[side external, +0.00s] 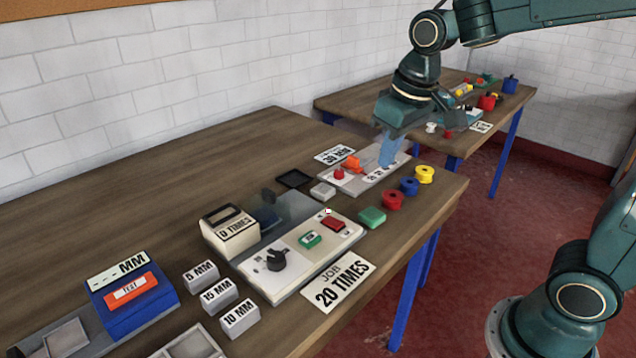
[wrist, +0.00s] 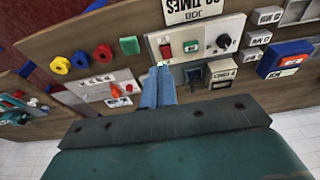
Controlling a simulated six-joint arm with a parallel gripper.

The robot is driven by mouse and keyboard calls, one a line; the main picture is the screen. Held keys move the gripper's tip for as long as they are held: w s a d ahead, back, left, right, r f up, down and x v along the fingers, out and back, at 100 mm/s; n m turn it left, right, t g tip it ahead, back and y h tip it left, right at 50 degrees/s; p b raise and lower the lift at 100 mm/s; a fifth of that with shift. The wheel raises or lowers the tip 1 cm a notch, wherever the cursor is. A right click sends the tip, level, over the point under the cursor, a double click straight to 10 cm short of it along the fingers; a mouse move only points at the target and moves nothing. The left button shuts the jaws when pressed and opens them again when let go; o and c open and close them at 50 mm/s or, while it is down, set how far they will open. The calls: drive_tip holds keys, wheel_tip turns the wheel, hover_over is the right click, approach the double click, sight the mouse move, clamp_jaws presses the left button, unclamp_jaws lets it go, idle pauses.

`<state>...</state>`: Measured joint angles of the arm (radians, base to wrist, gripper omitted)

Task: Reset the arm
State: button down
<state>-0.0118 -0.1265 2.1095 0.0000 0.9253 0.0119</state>
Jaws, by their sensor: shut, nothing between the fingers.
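My gripper (side external: 388,152) is at the end of my dark green arm, above the far right part of the wooden table (side external: 120,205). In the wrist view its blue fingers (wrist: 158,85) are together with nothing between them. In the side view the fingers hang in front of the right part of a grey panel (side external: 352,184) with an orange-red part. Whether the fingertips touch the panel cannot be told.
A control panel (side external: 264,250) with a black knob and red and green buttons stands at the table's front. Red, blue and yellow spools (side external: 392,200) sit near the right edge. Number blocks (side external: 218,295) and a blue box (side external: 135,300) are front left. A second table (side external: 345,101) stands behind.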

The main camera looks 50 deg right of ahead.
drive_tip(key=s+r+t, duration=0.1)
drive_tip(key=s+t, duration=0.2)
drive_tip(key=s, duration=1.2)
drive_tip(key=shift+d, duration=0.2)
